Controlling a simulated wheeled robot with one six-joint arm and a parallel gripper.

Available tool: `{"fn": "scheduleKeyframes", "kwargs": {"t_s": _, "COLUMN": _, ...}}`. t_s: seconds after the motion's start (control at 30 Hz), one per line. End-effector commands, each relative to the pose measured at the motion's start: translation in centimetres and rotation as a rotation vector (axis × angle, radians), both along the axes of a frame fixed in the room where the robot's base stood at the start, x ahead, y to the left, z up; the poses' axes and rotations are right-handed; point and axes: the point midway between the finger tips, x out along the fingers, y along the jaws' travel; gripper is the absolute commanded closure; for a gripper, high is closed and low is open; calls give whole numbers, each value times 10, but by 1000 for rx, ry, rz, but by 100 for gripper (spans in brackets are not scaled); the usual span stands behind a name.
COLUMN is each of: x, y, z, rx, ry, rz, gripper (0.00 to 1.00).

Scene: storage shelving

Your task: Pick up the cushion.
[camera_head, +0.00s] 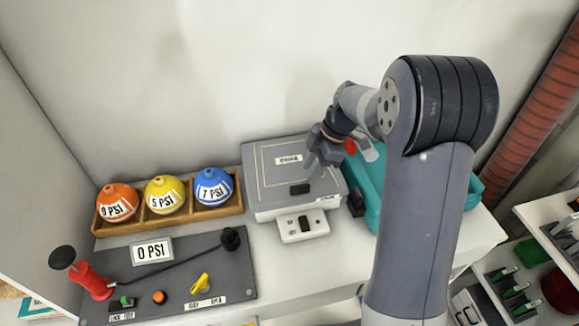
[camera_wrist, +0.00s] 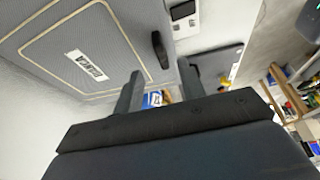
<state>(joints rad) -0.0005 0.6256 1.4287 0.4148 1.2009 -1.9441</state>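I cannot make out anything that is clearly a cushion. A grey, square, flat-topped thing (camera_head: 270,185) with a cream border line and a white label lies on the counter; I cannot tell whether it is soft or hard. Its top also shows in the wrist view (camera_wrist: 115,55), with a small black block (camera_head: 300,189) near its front edge. My gripper (camera_head: 315,158) is above the right part of this grey top. In the wrist view its two fingers (camera_wrist: 160,88) stand apart, with nothing held between them; a blue ball shows in the background gap.
A wooden tray (camera_head: 138,224) holds orange, yellow and blue balls at left. A grey control panel (camera_head: 180,275) with a red pump (camera_head: 92,282) lies in front. A small white box (camera_head: 302,228) touches the grey thing's front. A teal case (camera_head: 368,185) stands at right.

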Motion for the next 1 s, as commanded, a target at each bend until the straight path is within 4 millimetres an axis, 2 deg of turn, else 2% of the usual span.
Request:
{"fn": "scheduleKeyframes", "kwargs": {"t_s": 0.17, "x": -2, "y": 7, "z": -11, "rx": 1, "ry": 2, "rz": 1, "gripper": 62}}
{"fn": "scheduleKeyframes", "kwargs": {"t_s": 0.43, "x": -7, "y": 23, "z": -45, "rx": 0, "ry": 2, "rz": 0, "gripper": 62}}
{"fn": "scheduleKeyframes", "kwargs": {"t_s": 0.73, "x": -7, "y": 24, "z": -50, "rx": -1, "ry": -2, "rz": -2, "gripper": 62}}
{"fn": "scheduleKeyframes", "kwargs": {"t_s": 1.0, "x": -7, "y": 24, "z": -50, "rx": -1, "ry": -1, "rz": -1, "gripper": 84}}
